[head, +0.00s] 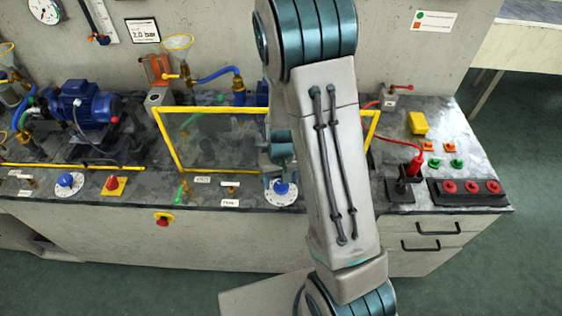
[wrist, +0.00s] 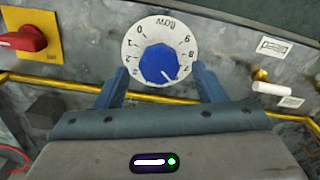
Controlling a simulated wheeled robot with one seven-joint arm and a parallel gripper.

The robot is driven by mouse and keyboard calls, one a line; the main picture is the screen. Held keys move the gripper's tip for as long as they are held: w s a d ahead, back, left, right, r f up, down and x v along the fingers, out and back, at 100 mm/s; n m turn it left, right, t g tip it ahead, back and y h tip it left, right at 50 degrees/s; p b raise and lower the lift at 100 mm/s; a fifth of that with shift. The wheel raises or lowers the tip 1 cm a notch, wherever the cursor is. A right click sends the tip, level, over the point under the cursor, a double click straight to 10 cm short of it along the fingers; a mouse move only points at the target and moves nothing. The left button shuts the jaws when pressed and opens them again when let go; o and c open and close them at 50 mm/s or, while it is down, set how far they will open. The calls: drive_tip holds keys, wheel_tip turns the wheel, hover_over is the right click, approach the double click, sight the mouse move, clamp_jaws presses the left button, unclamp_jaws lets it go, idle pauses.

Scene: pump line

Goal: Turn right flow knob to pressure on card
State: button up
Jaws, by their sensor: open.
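The right flow knob is a blue knob (head: 281,188) on a white numbered dial at the bench's front, left of my arm. In the wrist view the blue knob (wrist: 158,64) lies between my open fingertips, its small white mark towards the lower right. My gripper (wrist: 160,76) has one finger on each side of the dial's near part; contact with the knob cannot be told. In the head view my gripper (head: 279,166) is partly hidden by my arm. The card (head: 143,30) on the wall reads 2.0 bar. A round gauge (head: 45,10) hangs left of it; its reading is too small.
A yellow-framed clear guard (head: 163,140) stands behind the knob. A red switch on a yellow plate (wrist: 25,38) and a white-handled bleed valve (wrist: 270,88) flank the dial. Another blue knob (head: 66,180) is far left. A red-button panel (head: 470,188) is right.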

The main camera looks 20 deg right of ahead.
sight(281, 185)
wheel_tip(281, 185, up, 12)
drive_tip(key=shift+r, duration=0.15)
idle(0.7)
drive_tip(key=s+r+t, duration=0.3)
drive_tip(key=s+r, duration=0.8)
drive_tip(key=s, duration=0.3)
drive_tip(key=shift+s+r, duration=0.25)
drive_tip(key=shift+r, duration=0.1)
